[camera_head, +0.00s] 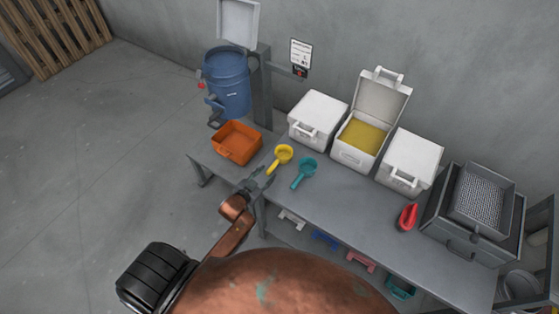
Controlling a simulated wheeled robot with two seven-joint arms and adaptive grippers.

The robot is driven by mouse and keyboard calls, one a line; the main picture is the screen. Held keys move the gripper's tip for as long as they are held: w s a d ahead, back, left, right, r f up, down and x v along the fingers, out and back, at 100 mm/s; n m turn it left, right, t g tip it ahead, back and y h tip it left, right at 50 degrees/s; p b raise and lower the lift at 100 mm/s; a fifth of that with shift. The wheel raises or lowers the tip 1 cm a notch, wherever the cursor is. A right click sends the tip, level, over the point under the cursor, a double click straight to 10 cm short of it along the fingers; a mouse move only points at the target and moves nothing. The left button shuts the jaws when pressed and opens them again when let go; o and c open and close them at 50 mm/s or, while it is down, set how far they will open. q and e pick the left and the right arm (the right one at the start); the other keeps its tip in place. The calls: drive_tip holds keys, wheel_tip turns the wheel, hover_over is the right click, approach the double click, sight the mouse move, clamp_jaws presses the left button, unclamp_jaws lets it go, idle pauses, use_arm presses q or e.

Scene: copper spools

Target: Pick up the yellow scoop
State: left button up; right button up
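The yellow scoop (280,158) lies on the grey table, its round bowl toward the back and its handle pointing toward the front left. My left gripper (262,175) is at the table's front left edge, just in front of the scoop's handle end. Its fingers look spread apart with a small gap, and nothing shows between them. I cannot tell whether a fingertip touches the handle. My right gripper does not show.
A teal scoop (305,171) lies right of the yellow one. An orange bin (237,142) stands to the left, below a blue barrel (228,82). White boxes (318,117) line the back, one open with yellow contents. A red scoop (407,217) and sieve box (480,199) are right.

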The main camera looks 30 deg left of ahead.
sight(271, 169)
use_arm(q)
drive_tip(key=x, duration=0.7)
drive_tip(key=shift+w+f, duration=0.1)
drive_tip(key=shift+w, duration=0.25)
drive_tip(key=shift+c, duration=0.2)
clamp_jaws()
